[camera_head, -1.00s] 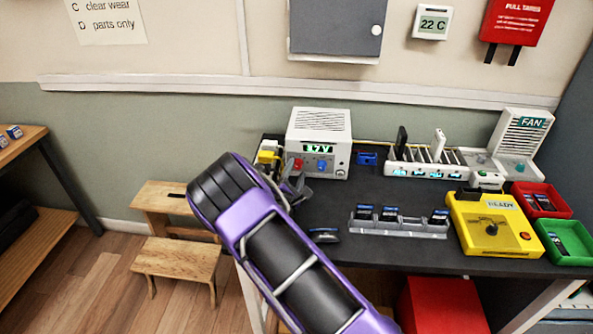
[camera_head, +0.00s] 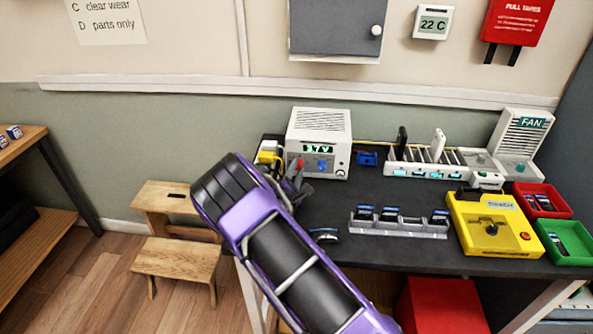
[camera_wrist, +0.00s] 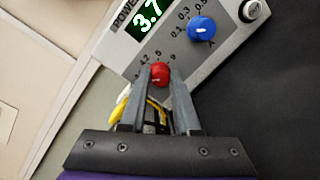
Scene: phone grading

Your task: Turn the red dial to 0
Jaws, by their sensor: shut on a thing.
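The red dial (camera_wrist: 160,72) is on the front of the white power supply (camera_wrist: 115,52); it also shows in the head view (camera_head: 298,163). My gripper (camera_wrist: 161,78) is shut on the red dial, one finger on each side of it. A small pale mark shows on the dial, but its exact setting is hard to read. The green display (camera_wrist: 148,18) reads 3.7. The scale around the dial is partly hidden by my fingers. In the head view my gripper (camera_head: 298,176) is at the front of the supply, partly hidden by my arm.
Yellow and white plugs (camera_wrist: 122,108) are close to my left finger. A grey phone rack (camera_head: 400,229) and a yellow tester (camera_head: 485,235) stand to the right on the dark bench.

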